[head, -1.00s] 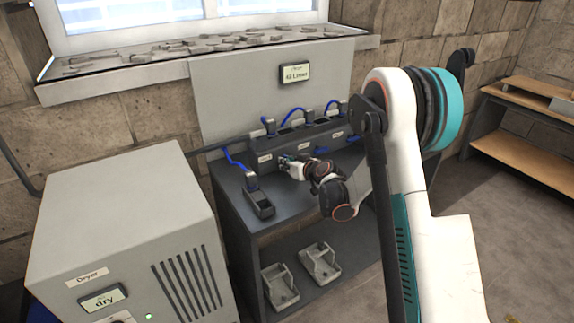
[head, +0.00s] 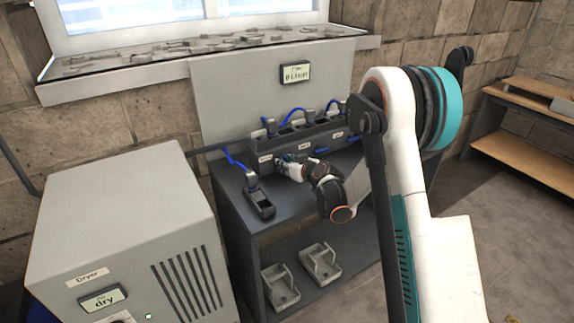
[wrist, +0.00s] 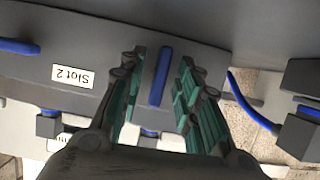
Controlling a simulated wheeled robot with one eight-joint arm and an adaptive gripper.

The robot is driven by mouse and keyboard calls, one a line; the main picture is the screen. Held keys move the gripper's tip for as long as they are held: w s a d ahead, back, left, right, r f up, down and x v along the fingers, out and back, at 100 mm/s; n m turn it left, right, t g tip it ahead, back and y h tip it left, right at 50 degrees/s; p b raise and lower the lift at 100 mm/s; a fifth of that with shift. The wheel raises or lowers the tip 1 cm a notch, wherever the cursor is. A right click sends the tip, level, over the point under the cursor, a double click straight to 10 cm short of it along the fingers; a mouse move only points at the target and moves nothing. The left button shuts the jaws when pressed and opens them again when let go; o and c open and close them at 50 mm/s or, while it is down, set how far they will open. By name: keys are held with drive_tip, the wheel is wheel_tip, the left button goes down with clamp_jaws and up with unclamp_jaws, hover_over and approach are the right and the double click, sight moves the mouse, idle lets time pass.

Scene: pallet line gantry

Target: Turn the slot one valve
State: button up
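The slot one valve shows as a blue bar handle (wrist: 160,77) in the wrist view, standing lengthwise between my fingers. Its own label is not readable. My gripper (wrist: 162,85) is open around the handle, with a narrow gap on each side. The neighbouring blue handle (wrist: 20,46), beside the upside-down "Slot 2" label (wrist: 73,76), lies crosswise to it. In the head view my gripper (head: 283,164) is at the front of the grey slot block (head: 255,146), near its left end, and hides the handle there.
A display (head: 295,74) on the panel seems to read 0 L/min. A separate dark holder with a blue-cabled plug (head: 260,205) stands left of my gripper. The dryer (head: 120,230) reads "dry". Two grey trays (head: 280,287) (head: 320,262) lie on the lower shelf.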

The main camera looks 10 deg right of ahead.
drive_tip(key=v, duration=1.2)
drive_tip(key=s+a+r+m+g+h, duration=0.1)
drive_tip(key=s+a+r+g, duration=0.1)
drive_tip(key=s+r, duration=0.5)
drive_tip(key=s+a+r+g, duration=0.1)
drive_tip(key=s+a+r, duration=0.25)
drive_tip(key=s, duration=0.55)
drive_tip(key=s+d+m+g+h, duration=0.2)
drive_tip(key=s+h, duration=0.1)
drive_tip(key=s, duration=1.7)
drive_tip(key=shift+s+d+r+m+g, duration=0.3)
drive_tip(key=shift+s+r+m+g, duration=0.05)
drive_tip(key=shift+s+m+g, duration=0.05)
